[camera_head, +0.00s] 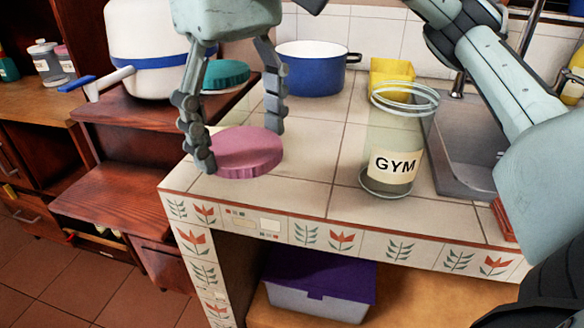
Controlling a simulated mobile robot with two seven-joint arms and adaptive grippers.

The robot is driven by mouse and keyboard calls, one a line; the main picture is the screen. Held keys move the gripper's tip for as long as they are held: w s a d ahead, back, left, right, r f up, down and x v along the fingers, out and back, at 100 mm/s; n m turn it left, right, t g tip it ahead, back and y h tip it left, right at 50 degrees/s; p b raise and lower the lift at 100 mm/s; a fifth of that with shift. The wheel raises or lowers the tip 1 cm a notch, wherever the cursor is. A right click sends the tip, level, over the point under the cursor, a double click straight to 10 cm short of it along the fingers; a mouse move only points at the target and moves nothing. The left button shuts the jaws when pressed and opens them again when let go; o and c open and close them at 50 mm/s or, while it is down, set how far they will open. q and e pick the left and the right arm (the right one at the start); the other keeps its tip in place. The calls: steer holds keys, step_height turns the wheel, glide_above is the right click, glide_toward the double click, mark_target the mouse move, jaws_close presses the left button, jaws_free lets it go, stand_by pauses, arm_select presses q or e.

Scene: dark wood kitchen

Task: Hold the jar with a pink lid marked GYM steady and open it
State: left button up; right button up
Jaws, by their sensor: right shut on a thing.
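The clear glass jar (391,140) stands upright on the tiled counter, with a GYM label on its front. Its rim is bare and its mouth is open. The pink lid (250,153) is apart from the jar, to its left, near the counter's left front corner. My right gripper (240,150) is shut on the pink lid, with one finger on its left and the other at its back right. I cannot tell whether the lid touches the counter. My left gripper is not in view.
A blue pot (312,72) and a yellow container (392,75) stand behind. The sink (470,150) is right of the jar. Bare tiles lie between lid and jar.

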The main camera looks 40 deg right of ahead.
glide_above(298, 189)
steer(key=f, duration=0.4)
steer(key=shift+s+a+f+b, duration=0.1)
steer(key=shift+a+f+b, duration=0.1)
steer(key=shift+a+b, duration=0.2)
steer(key=shift+d+f, duration=0.3)
steer(key=shift+d, duration=0.15)
step_height(298, 189, down, 4)
steer(key=shift+r, duration=0.15)
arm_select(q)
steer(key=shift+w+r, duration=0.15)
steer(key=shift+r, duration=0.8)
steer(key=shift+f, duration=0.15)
arm_select(e)
steer(key=shift+f, duration=0.2)
steer(key=o, duration=1.2)
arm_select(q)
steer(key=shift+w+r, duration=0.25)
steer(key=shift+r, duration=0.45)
arm_select(e)
steer(key=shift+o, duration=0.4)
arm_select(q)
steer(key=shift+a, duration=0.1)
